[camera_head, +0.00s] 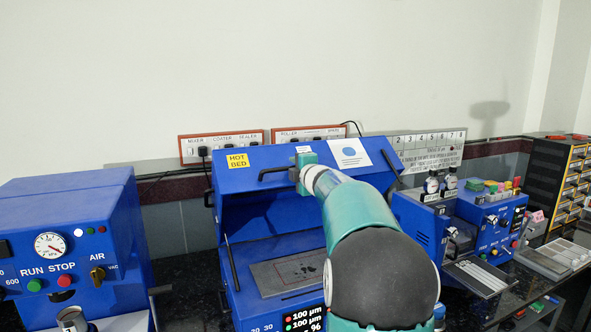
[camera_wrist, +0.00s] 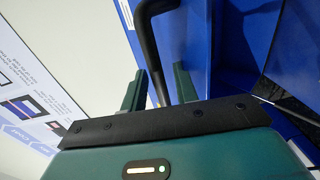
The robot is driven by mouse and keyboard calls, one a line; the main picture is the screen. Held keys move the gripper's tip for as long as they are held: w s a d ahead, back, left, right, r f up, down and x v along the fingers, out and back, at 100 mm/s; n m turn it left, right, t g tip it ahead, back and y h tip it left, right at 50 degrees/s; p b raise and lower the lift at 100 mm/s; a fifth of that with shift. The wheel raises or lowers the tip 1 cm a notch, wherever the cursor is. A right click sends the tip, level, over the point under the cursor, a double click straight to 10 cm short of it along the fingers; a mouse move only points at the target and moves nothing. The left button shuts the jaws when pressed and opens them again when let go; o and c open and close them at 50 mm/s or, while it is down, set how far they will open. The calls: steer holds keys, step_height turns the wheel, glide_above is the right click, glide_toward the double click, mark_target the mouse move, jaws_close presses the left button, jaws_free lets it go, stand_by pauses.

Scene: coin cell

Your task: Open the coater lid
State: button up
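The coater is the blue machine in the middle of the head view. Its blue lid (camera_head: 240,179), with a yellow HOT BED label, is raised and tilted back, showing the grey bed (camera_head: 290,273) below. A black bar handle (camera_head: 275,172) runs along the lid front; it also shows in the wrist view (camera_wrist: 148,45). My gripper (camera_head: 305,165) is at the handle's right part. In the wrist view its green fingers (camera_wrist: 160,80) stand apart on either side of the handle, with a narrow gap visible. My arm hides the lid's lower right part.
A blue machine with a gauge (camera_head: 50,245) stands at left. More blue machines (camera_head: 490,215) and a drawer cabinet (camera_head: 560,175) stand at right. The wall with power strips (camera_head: 222,144) is close behind the lid.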

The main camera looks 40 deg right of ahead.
steer(key=v, duration=1.3)
steer(key=shift+s, duration=0.4)
steer(key=shift+r, duration=0.1)
steer(key=s+a+f+m+g+h, duration=0.25)
steer(key=a+m, duration=0.55)
steer(key=a, duration=0.5)
steer(key=s+a+f+m+g+y, duration=0.3)
steer(key=s+a+f, duration=0.5)
steer(key=a, duration=0.4)
steer(key=s+a+f+m+g+y, duration=0.3)
steer(key=s+a+f+g+y, duration=0.2)
steer(key=s+a+f, duration=0.4)
steer(key=s+a, duration=0.2)
steer(key=a, duration=0.2)
steer(key=shift+s+f, duration=0.25)
steer(key=shift+f, duration=0.05)
